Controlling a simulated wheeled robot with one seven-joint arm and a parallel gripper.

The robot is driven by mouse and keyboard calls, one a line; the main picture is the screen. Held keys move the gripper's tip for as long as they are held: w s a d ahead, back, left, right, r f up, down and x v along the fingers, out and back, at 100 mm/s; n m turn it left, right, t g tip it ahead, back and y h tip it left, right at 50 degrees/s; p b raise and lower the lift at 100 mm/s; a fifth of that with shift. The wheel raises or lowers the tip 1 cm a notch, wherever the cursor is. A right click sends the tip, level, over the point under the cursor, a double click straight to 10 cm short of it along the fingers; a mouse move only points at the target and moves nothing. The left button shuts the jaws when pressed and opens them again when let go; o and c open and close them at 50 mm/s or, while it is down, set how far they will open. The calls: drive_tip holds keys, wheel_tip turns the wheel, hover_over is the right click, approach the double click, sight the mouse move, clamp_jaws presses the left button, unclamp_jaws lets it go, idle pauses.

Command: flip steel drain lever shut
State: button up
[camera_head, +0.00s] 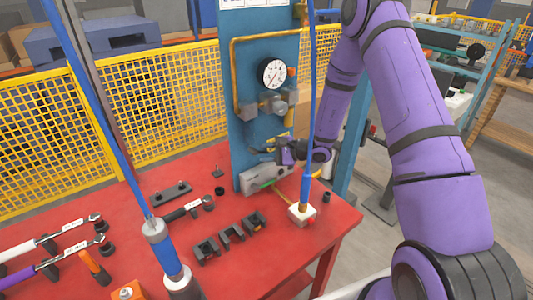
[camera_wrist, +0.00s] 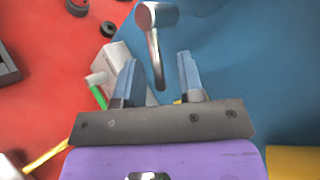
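In the wrist view a steel lever (camera_wrist: 155,52) with a thick round grey hub (camera_wrist: 157,14) stands out from the blue panel (camera_wrist: 235,60). My gripper (camera_wrist: 159,68) is open, with one blue-grey finger on each side of the lever. The lever's end lies between the fingers, with visible gaps on both sides. In the head view my gripper (camera_head: 265,146) is at the lower part of the blue panel (camera_head: 238,140), below the grey valve fittings. The lever cannot be made out clearly there.
A pressure gauge (camera_head: 272,73) and brass pipe (camera_head: 237,70) are on the panel above. A grey block (camera_head: 258,181) with a green part sits at the panel's foot. Wrenches (camera_head: 68,229) and black blocks (camera_head: 231,233) lie on the red table (camera_head: 330,232).

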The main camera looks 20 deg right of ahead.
drive_tip(key=shift+c, duration=0.4)
clamp_jaws()
drive_tip(key=r+n+h, duration=0.1)
drive_tip(key=h, duration=0.1)
drive_tip(key=r+n+h, duration=0.1)
drive_tip(key=shift+d+r+n+h, duration=0.15)
drive_tip(key=shift+d+n+h, duration=0.05)
drive_tip(key=shift+n+h, duration=0.2)
drive_tip(key=shift+o, duration=0.4)
unclamp_jaws()
drive_tip(key=shift+d, duration=0.1)
drive_tip(key=v, duration=1)
drive_tip(key=shift+d+r, duration=0.2)
drive_tip(key=shift+s, duration=0.1)
